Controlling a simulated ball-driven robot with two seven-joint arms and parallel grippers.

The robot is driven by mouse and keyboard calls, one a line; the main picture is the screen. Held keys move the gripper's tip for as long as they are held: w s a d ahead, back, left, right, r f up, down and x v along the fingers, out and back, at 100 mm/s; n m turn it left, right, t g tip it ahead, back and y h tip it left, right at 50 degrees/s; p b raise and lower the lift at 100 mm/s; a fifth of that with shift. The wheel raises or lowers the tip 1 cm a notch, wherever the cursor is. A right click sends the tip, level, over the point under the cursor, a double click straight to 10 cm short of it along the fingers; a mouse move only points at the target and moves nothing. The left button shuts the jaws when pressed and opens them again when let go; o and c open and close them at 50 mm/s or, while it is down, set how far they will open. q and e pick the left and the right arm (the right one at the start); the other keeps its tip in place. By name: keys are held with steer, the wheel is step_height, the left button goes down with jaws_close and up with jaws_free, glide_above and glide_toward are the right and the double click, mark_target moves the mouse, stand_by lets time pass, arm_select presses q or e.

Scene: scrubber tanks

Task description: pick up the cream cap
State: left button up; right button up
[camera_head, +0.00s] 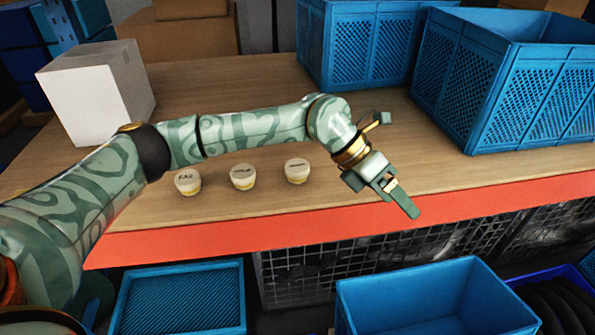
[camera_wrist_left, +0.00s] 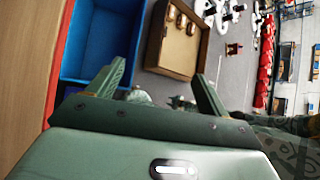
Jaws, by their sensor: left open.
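Three small cream caps with yellowish lower rims and dark lettering on top stand in a row on the wooden table: a left one (camera_head: 187,181), a middle one (camera_head: 243,176) and a right one (camera_head: 297,170). The left one's lettering looks like "EAR"; the others are too small to read. My left gripper (camera_head: 399,196) is open and empty, to the right of the caps, over the table's front edge and apart from them. In the left wrist view its two fingers (camera_wrist_left: 160,80) stand apart with no cap between them. My right gripper is not in view.
The wooden table (camera_head: 240,95) has a red front edge (camera_head: 250,231). A white box (camera_head: 95,92) stands at back left. Blue crates (camera_head: 365,50) (camera_head: 510,85) stand at back and right. Lower blue bins (camera_head: 180,300) (camera_head: 435,305) sit in front. My left arm passes just behind the caps.

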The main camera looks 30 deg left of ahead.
arm_select(q)
steer(key=w+a+r+n+y, duration=0.1)
steer(key=w+a+r+y, duration=0.15)
steer(key=a, duration=0.45)
steer(key=w+a+r+n+y, duration=0.1)
steer(key=w+a+y, duration=0.2)
steer(key=a, duration=0.4)
steer(key=n+y, duration=0.3)
steer(key=y, duration=0.1)
glide_toward(297, 165)
steer(key=shift+t, duration=0.4)
steer(key=f+b, duration=0.1)
steer(key=f, duration=0.1)
steer(key=a+f+b, duration=0.1)
steer(key=f+b, duration=0.1)
steer(key=shift+f, duration=0.3)
steer(key=f, duration=0.2)
steer(key=f+b, duration=0.1)
steer(key=f, duration=0.1)
steer(key=d+f+b, duration=0.1)
steer(key=f, duration=0.1)
steer(key=shift+w+f, duration=0.1)
steer(key=shift+w, duration=0.2)
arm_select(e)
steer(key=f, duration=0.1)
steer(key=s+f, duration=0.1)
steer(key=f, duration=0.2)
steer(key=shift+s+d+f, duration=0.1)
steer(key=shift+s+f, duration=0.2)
